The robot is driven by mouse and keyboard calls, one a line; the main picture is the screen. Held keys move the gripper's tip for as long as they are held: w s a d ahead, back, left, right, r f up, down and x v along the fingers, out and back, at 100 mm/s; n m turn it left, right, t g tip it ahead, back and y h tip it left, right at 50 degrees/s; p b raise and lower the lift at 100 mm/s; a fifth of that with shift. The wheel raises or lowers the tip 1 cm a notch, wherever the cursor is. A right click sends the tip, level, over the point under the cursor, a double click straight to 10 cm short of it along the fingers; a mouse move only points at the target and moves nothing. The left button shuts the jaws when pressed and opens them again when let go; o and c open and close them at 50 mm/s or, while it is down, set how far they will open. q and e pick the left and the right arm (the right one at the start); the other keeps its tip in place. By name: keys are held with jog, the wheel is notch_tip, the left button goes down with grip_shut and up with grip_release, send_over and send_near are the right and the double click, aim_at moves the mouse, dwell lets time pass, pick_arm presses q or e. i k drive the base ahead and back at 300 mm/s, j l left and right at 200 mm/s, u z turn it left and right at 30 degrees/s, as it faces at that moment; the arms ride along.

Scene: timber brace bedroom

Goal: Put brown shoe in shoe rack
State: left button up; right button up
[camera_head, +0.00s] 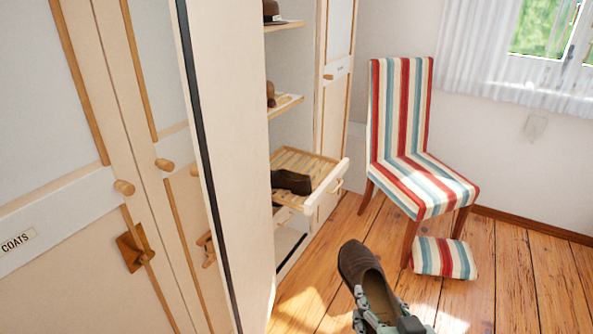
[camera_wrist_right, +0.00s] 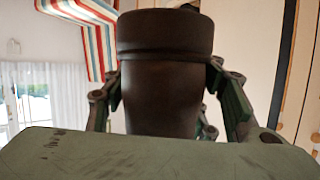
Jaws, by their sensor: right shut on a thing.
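A brown shoe (camera_head: 362,268) is in my right gripper (camera_head: 376,308), held above the wooden floor at the lower middle of the head view. The shoe's toe points up and away, and its opening faces up. In the right wrist view the brown shoe (camera_wrist_right: 165,75) stands between the fingers of my right gripper (camera_wrist_right: 170,95), which are shut on it. The shoe rack (camera_head: 318,170) is a slatted, pulled-out shelf in the open wardrobe. Another dark brown shoe (camera_head: 292,182) lies on it at the left. My left gripper is not in view.
A wardrobe door (camera_head: 225,150) stands open at the left of the rack. Upper shelves hold a hat (camera_head: 271,10) and a brown item (camera_head: 270,93). Bare floor (camera_head: 325,258) lies between.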

aim_at(303, 166)
jog(key=i+l, duration=0.55)
jog(key=i, duration=0.15)
jog(key=i+l, duration=0.6)
jog(key=i, duration=0.15)
jog(key=i+l+u, duration=0.35)
jog(key=i+l, duration=0.15)
jog(key=i+l+u, duration=0.35)
jog(key=l, duration=0.3)
jog(key=u, duration=0.5)
jog(key=i, duration=0.05)
